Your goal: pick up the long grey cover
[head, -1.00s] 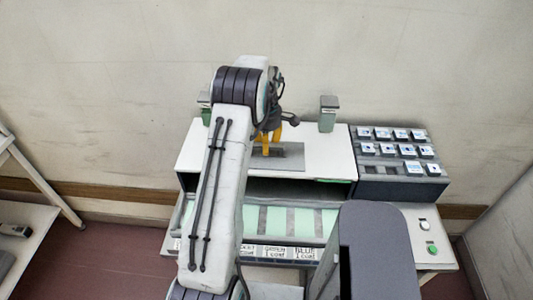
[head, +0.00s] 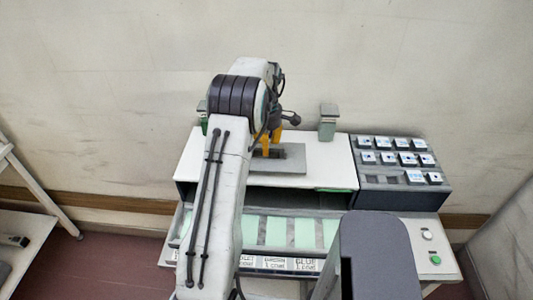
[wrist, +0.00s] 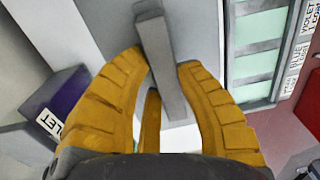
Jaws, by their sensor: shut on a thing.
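The long grey cover (head: 272,165) is a flat plate on the white top of the tunnel (head: 330,160) in the head view. In the wrist view its grey upright bar (wrist: 163,55) stands between the yellow fingers of my gripper (wrist: 163,72), over the grey plate (wrist: 195,22). My gripper (head: 270,150) is shut on this bar from above. A dark patch shows beside the fingers in the head view; I cannot tell if it is shadow or an opening. My arm hides part of the tunnel's left side.
A dark rack (head: 400,165) of several small labelled blocks stands right of the tunnel. Two grey-capped posts, one at the right (head: 328,122), rise behind it. Pale green panels (head: 305,232) and labels lie in front. A green button (head: 435,260) is at the right.

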